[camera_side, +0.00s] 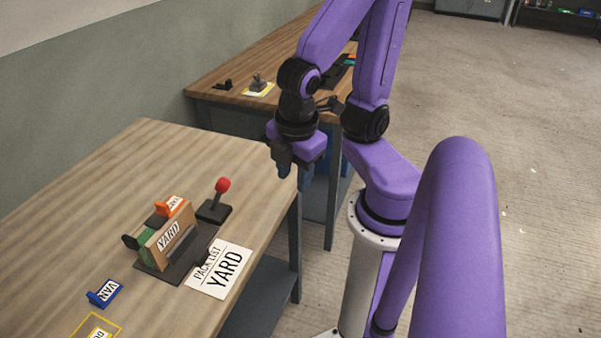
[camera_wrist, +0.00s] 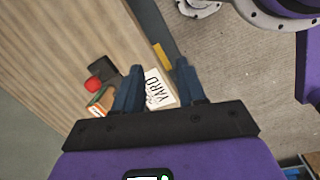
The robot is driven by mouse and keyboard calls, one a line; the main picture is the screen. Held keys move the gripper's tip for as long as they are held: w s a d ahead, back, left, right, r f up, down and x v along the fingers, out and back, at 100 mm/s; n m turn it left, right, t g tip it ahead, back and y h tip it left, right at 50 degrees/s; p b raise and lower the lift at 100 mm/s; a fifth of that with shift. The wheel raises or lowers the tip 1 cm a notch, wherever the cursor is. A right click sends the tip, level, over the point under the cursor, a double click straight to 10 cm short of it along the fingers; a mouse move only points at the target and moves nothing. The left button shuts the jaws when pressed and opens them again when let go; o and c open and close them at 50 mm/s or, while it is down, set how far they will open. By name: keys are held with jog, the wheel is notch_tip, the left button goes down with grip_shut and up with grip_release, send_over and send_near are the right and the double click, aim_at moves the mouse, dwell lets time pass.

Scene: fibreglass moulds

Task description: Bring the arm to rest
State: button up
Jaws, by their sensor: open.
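My gripper (camera_side: 283,168) is open with nothing between its fingers. In the side view it points down beside the near table's right edge, above the gap between the two tables. In the wrist view its two blue-grey fingers (camera_wrist: 158,88) stand apart, with the table and a paper sheet below them. My arm is purple and bends over from its base post right of the tables.
The near table (camera_side: 60,215) holds a box marked YARD (camera_side: 168,240), a red-knobbed lever (camera_side: 219,190), a PACK LIST YARD sheet (camera_side: 222,268) and a blue VAN piece (camera_side: 104,292). The far table (camera_side: 222,82) stands behind. Open floor lies right.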

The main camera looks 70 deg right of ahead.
jog(key=shift+s+a+r+m+g+y, duration=0.5)
jog(key=shift+s+a+r+m+y, duration=0.15)
jog(key=shift+s+a+m+y, duration=0.2)
